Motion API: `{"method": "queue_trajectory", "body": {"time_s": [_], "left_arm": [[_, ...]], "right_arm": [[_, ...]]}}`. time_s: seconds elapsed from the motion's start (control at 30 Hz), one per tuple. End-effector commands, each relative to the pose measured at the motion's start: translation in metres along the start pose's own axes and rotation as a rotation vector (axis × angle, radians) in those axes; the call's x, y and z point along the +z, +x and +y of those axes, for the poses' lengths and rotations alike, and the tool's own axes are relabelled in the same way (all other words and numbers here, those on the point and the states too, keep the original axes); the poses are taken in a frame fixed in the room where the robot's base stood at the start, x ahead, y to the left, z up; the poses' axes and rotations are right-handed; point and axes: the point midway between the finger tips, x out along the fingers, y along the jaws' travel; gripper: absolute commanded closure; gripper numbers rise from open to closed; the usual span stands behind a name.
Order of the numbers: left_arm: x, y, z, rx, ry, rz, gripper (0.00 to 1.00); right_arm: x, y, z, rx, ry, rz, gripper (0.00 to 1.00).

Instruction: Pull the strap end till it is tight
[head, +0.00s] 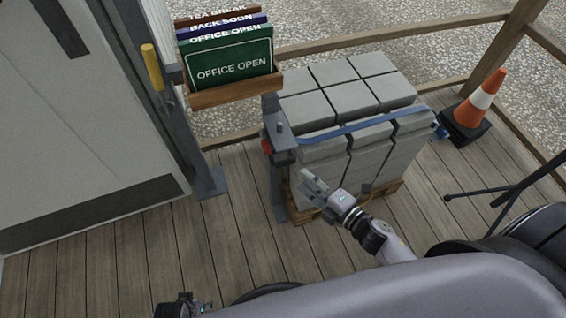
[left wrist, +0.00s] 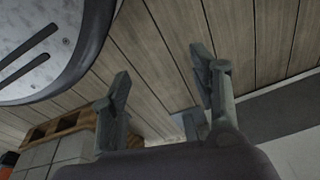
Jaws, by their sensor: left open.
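A blue strap (head: 362,129) runs across the stack of grey blocks (head: 352,98) from the metal post to the right side. A red part (head: 266,146) sits on the post near the strap's left end. I cannot make out a loose strap end. My right gripper (head: 311,186) is in front of the blocks' near face, below the strap and right of the post. Its finger gap is too small to judge. My left gripper (head: 186,306) shows only partly at the bottom edge; in the left wrist view (left wrist: 162,84) its fingers are apart and empty over the deck.
A sign holder (head: 236,90) with several signs stands left of the blocks. An orange cone (head: 481,101) stands behind right by the wooden railing. A door (head: 75,120) with a yellow handle is on the left. The plank deck (head: 130,245) is clear at front left.

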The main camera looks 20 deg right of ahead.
Motion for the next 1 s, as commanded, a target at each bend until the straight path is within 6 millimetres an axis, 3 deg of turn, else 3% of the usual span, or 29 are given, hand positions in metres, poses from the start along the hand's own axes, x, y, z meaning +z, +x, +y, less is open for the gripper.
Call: {"method": "queue_trajectory", "body": {"time_s": [0.2,0.43,0.6,0.9,1.0], "left_arm": [[-0.006,-0.006,-0.001,-0.001,-0.001,0.006,0.44],[-0.013,-0.013,-0.001,-0.002,-0.002,0.009,0.44],[-0.017,-0.019,-0.001,-0.002,-0.003,0.012,0.44],[-0.018,-0.021,-0.001,-0.002,-0.004,0.015,0.44],[-0.018,-0.021,-0.001,-0.002,-0.004,0.016,0.44]], "right_arm": [[0.000,0.050,0.000,0.002,-0.001,0.000,0.64],[0.001,0.087,-0.001,0.000,0.002,-0.002,0.64],[0.000,0.100,-0.001,-0.001,0.002,-0.001,0.64],[0.000,0.102,-0.001,-0.001,0.002,-0.001,0.64],[0.000,0.102,-0.001,-0.001,0.002,-0.001,0.70]]}}
